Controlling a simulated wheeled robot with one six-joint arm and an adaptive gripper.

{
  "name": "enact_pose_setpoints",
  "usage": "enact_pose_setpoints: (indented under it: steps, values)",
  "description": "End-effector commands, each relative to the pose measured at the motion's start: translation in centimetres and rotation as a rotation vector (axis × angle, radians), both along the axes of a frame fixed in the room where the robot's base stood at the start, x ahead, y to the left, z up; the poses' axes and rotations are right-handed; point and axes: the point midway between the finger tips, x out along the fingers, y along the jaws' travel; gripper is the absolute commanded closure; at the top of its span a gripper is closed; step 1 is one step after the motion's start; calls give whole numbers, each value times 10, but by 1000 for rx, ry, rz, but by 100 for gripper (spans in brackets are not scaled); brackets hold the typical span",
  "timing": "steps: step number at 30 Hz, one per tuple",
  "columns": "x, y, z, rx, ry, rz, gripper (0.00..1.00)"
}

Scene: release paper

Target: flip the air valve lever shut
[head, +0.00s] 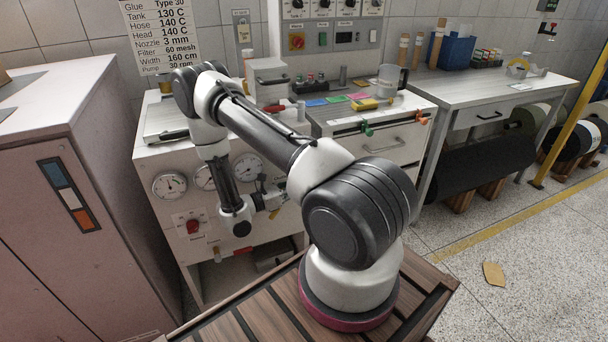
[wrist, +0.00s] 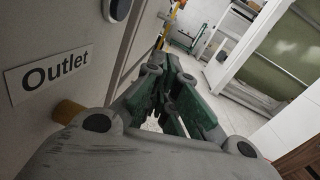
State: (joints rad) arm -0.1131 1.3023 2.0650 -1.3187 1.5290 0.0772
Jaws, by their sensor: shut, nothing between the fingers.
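My gripper (head: 272,199) is beside the front panel of the white machine (head: 161,246), below its gauges. In the wrist view my gripper (wrist: 170,72) has its green fingers drawn together with nothing between them. An "Outlet" label (wrist: 48,74) is on the panel to the left of the fingers. A brass-coloured fitting (wrist: 68,111) sticks out below that label. The air valve lever cannot be made out for certain; my arm and gripper cover part of the panel in the head view.
A pink-grey cabinet (head: 62,190) stands close on the left. Gauges (head: 169,185) and a red knob (head: 192,226) are on the machine front. Drawers (head: 385,142) and a workbench (head: 490,90) stand to the right. Open floor (head: 540,250) lies at the right front.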

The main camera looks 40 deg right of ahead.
Motion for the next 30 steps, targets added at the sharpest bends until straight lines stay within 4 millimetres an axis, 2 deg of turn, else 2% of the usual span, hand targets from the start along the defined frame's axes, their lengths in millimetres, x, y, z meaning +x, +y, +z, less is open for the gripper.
enact_pose_setpoints:
  steps: [6,12,30]
  values:
    - [3,33,-27,-1,0,0,100]
    - [5,46,-39,0,0,-2,100]
    - [4,48,-40,0,0,-3,100]
